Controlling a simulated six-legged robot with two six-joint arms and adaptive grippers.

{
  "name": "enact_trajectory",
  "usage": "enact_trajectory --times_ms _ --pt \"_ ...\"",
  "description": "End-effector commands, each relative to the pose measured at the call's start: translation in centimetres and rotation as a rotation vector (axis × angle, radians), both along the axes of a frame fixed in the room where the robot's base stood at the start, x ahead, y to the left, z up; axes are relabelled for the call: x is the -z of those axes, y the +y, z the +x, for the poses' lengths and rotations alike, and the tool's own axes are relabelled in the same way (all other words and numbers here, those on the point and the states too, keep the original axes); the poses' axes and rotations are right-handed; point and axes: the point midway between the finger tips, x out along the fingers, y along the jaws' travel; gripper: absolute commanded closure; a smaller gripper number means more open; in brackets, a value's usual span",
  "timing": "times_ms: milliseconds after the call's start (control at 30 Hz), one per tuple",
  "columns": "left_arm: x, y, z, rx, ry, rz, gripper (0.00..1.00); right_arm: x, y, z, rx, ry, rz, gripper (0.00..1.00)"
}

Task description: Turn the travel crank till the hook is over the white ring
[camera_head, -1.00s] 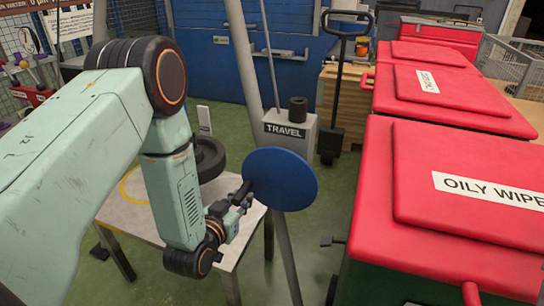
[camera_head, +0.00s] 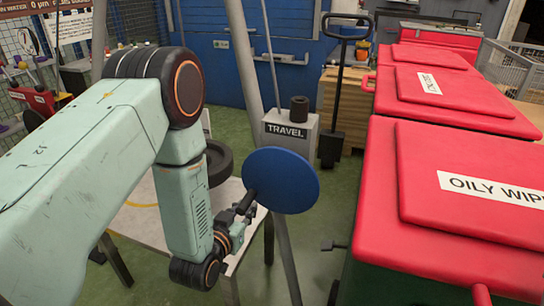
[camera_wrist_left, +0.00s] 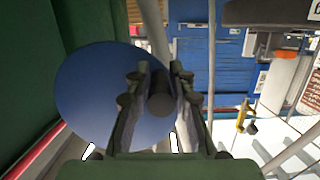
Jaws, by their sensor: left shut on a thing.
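The travel crank is a blue disc (camera_head: 285,180) beside the grey post with the TRAVEL sign (camera_head: 287,131). Its dark handle stands out from the disc's face and shows in the left wrist view (camera_wrist_left: 160,103) in front of the blue disc (camera_wrist_left: 85,95). My left gripper (camera_head: 246,203) is shut on this handle at the disc's left edge; its two dark fingers (camera_wrist_left: 160,95) lie on either side of it. I cannot make out the hook or the white ring in these frames. My right gripper is not in view.
A pale table (camera_head: 150,222) with a yellow ring mark and a black wheel (camera_head: 218,163) stands behind my left arm. Red-lidded bins (camera_head: 460,190) line the right side. A pallet-truck handle (camera_head: 340,95) stands behind the post. Green floor shows between post and bins.

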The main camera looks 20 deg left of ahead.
Motion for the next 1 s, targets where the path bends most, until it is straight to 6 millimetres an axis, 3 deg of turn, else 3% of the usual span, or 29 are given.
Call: enact_trajectory --times_ms 33,1000 --pt "0.0 -1.1 0.1 0.036 -0.007 0.002 1.0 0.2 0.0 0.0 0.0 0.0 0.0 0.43" --pt "1.4 -3.4 0.2 0.037 -0.009 0.003 1.0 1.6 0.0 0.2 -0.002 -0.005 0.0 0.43"
